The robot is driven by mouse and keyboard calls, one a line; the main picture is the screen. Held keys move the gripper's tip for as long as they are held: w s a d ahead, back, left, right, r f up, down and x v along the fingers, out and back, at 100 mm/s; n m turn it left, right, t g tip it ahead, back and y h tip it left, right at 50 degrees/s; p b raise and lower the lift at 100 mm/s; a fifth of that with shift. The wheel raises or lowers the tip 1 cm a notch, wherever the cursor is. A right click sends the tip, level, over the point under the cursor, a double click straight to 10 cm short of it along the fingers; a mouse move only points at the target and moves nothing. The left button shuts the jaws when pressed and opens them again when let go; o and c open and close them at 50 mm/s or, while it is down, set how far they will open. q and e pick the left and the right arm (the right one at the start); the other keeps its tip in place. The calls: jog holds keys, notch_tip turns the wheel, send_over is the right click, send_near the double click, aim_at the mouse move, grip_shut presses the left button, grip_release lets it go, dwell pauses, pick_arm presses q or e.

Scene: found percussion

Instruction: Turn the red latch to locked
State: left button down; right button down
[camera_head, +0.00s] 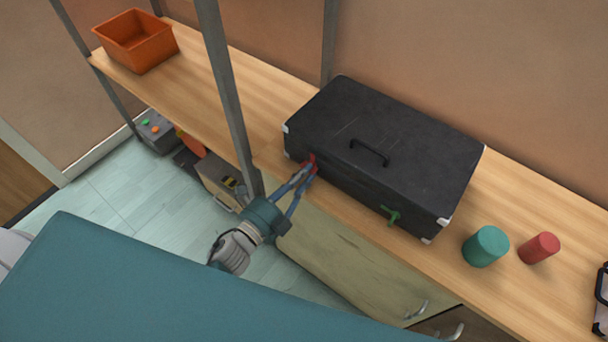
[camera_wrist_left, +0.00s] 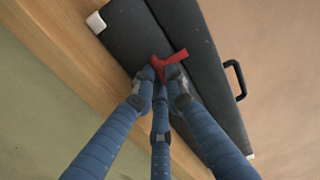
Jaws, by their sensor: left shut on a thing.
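A black case (camera_head: 375,140) with silver corners lies closed on the wooden counter, its handle on top. The red latch (camera_head: 311,163) is on the case's front face near its left end. It also shows in the left wrist view (camera_wrist_left: 168,64), sticking out above the fingertips. My left gripper (camera_head: 306,170) reaches in from the front and is shut on the red latch; its blue fingers (camera_wrist_left: 161,78) partly cover the latch. A green latch (camera_head: 391,215) is on the same front face near the right end. My right gripper is not in view.
An orange bin (camera_head: 136,40) stands at the far left of the counter (camera_head: 225,97). A teal cylinder (camera_head: 485,246) and a red cylinder (camera_head: 539,248) stand right of the case. A grey metal post (camera_head: 228,90) rises left of my left gripper. Drawers are below the counter.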

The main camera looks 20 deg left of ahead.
pick_arm(q)
jog(key=c, duration=1.8)
grip_release()
jog(key=shift+o, duration=0.2)
jog(key=v, duration=1.2)
